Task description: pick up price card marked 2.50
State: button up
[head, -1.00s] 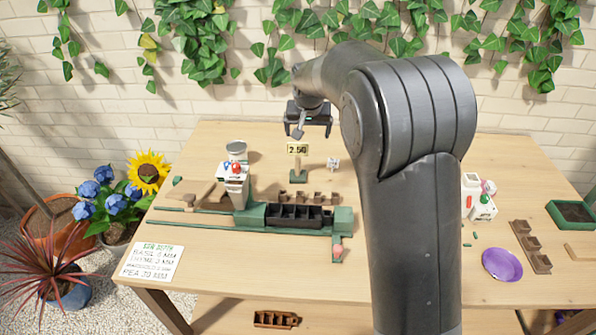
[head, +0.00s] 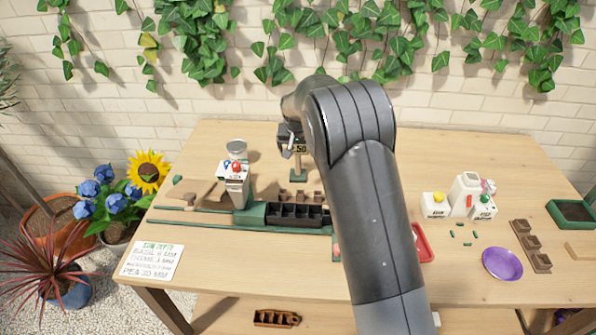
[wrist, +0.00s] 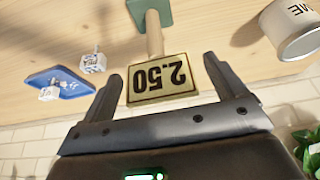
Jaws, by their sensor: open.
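The price card marked 2.50 (wrist: 160,78) is a yellow plate with a dark border on a wooden post with a green base. In the wrist view it appears upside down, with its plate between the two open fingers of my gripper (wrist: 170,88). I cannot tell whether either finger touches it. In the head view the card (head: 299,149) stands upright at the back of the table, its plate partly covered by my gripper (head: 291,138).
A seed-sowing rig with a black cell tray (head: 297,215) stands in front of the card. A metal tin (head: 236,149) is to the left. White boxes (head: 435,205) and a purple dish (head: 502,264) lie to the right. A blue tray (wrist: 62,84) shows in the wrist view.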

jog(key=shift+x, duration=0.85)
jog(key=c, duration=1.5)
